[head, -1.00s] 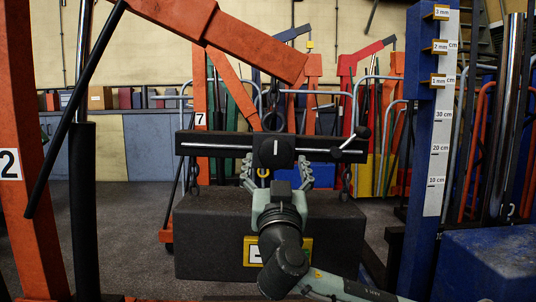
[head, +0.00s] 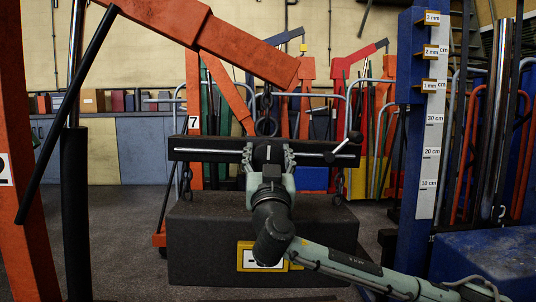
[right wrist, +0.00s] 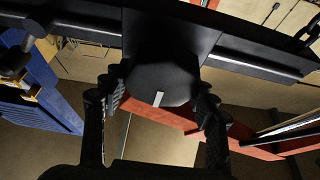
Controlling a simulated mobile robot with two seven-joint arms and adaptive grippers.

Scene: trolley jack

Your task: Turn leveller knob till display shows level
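The leveller knob (head: 268,152) is dark, with a short white mark on its face, at the middle of a dark beam (head: 215,155). In the right wrist view the many-sided knob (right wrist: 158,78) lies between the two fingers. A yellow-framed plate (head: 242,257) with a white face, perhaps the display, is on the dark block below. My arm hides part of it and I cannot read it. My left gripper is not in view.
The large dark block (head: 200,240) hangs under the beam by chains. A crank handle (head: 345,145) sticks out at the beam's right. An orange crane arm (head: 230,45) reaches over from the left. A blue post with a centimetre scale (head: 430,150) stands at right.

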